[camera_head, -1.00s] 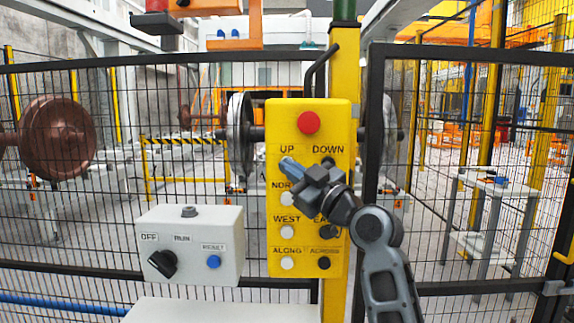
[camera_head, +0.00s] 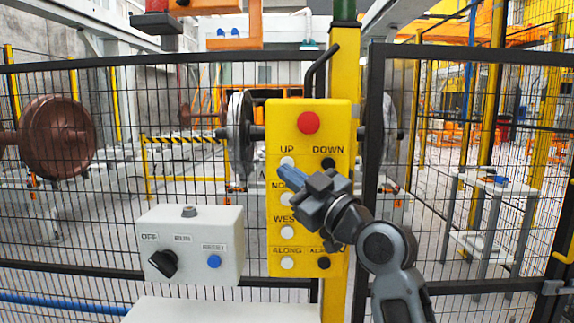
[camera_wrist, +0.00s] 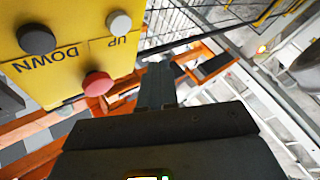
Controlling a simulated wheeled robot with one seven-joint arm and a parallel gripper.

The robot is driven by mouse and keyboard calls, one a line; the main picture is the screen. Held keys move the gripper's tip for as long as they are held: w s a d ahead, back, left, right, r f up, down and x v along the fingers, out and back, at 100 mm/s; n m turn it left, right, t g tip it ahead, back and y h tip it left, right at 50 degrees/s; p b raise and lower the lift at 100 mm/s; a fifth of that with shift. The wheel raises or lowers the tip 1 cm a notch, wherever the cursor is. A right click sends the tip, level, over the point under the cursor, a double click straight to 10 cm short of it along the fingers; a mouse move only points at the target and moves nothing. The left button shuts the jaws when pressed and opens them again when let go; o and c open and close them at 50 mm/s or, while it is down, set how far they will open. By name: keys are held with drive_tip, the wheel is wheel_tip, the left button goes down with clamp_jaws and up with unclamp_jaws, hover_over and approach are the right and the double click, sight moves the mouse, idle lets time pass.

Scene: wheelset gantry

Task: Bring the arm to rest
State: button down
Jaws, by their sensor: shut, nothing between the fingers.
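My gripper (camera_head: 286,174) is shut and empty in the head view. Its blue-grey fingertips point up and left, in front of the yellow control pendant (camera_head: 272,215), just below the white UP button (camera_head: 287,162). My gripper hides part of the NORTH and WEST labels and the buttons on the right side. In the wrist view the shut fingers (camera_wrist: 158,85) reach up the picture, beside the pendant (camera_wrist: 65,75) with its red button (camera_wrist: 97,84). I cannot tell whether the fingertips touch the pendant.
A grey switch box (camera_head: 215,235) with a black OFF/RUN knob (camera_head: 162,264) and a blue button stands left of the pendant. Black mesh fencing (camera_head: 95,200) runs behind both. A brown wheelset (camera_head: 55,138) is beyond it at left. A grey stand (camera_head: 487,215) is at right.

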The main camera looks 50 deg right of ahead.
idle(0.3)
drive_tip(key=s+a+f+m+g, duration=0.1)
drive_tip(key=s+a+f, duration=0.3)
drive_tip(key=f, duration=0.3)
drive_tip(key=s+a+f+m+g, duration=0.1)
drive_tip(key=s+a+f+m, duration=0.15)
drive_tip(key=f, duration=0.45)
drive_tip(key=s+a+f+g, duration=0.2)
drive_tip(key=s+a+f, duration=0.2)
drive_tip(key=f, duration=0.4)
drive_tip(key=s+a+f+g+y, duration=0.1)
drive_tip(key=s+a, duration=0.4)
drive_tip(key=s, duration=0.7)
drive_tip(key=s+a+f+g+y, duration=0.1)
drive_tip(key=s+a+f, duration=0.3)
drive_tip(key=s, duration=0.8)
drive_tip(key=shift+s+a+f+y, duration=0.2)
drive_tip(key=shift+s+a+y, duration=0.15)
drive_tip(key=shift+a+y, duration=0.6)
drive_tip(key=shift+a+h, duration=0.15)
drive_tip(key=shift+h, duration=0.1)
